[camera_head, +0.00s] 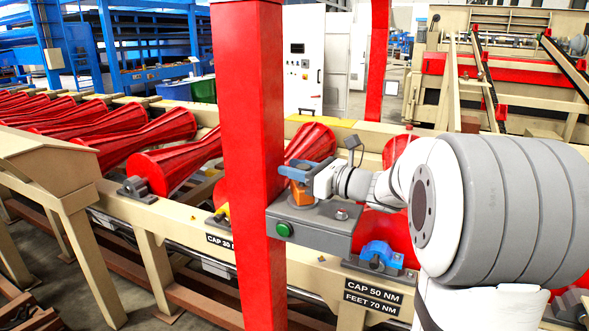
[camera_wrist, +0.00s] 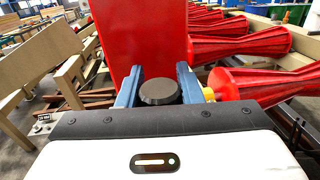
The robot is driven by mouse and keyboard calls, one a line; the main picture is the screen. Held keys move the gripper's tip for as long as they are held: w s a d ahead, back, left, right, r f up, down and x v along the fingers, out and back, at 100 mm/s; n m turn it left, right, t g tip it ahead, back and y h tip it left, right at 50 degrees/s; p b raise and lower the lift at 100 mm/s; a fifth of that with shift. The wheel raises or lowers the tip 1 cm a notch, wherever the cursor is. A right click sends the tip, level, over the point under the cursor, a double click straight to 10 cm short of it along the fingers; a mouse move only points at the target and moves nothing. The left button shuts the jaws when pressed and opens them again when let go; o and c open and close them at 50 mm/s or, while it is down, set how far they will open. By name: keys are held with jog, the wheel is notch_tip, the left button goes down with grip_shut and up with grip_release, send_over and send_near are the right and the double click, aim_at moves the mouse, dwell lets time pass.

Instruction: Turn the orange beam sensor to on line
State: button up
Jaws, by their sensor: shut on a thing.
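The orange beam sensor (camera_head: 301,193) stands on top of a grey box (camera_head: 318,222) on the beige frame, just right of the red post. My gripper (camera_head: 306,170) is over the sensor from the right, its blue fingers shut on the sensor's upper part. In the wrist view a dark round cap (camera_wrist: 159,92), apparently the sensor's top, sits between the two blue fingers of my gripper (camera_wrist: 158,76). The fingers hide part of the sensor, and its facing direction cannot be told.
The red post (camera_head: 250,160) rises close left of the sensor and also fills the middle of the wrist view (camera_wrist: 138,35). A blue bearing block (camera_head: 380,255) and red rollers (camera_head: 178,158) are near.

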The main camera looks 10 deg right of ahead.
jog(key=o, duration=1)
jog(key=shift+c, duration=0.2)
jog(key=b+v, duration=0.2)
jog(key=v, duration=0.5)
jog(key=shift+s+d, duration=0.2)
jog(key=shift+d, duration=0.1)
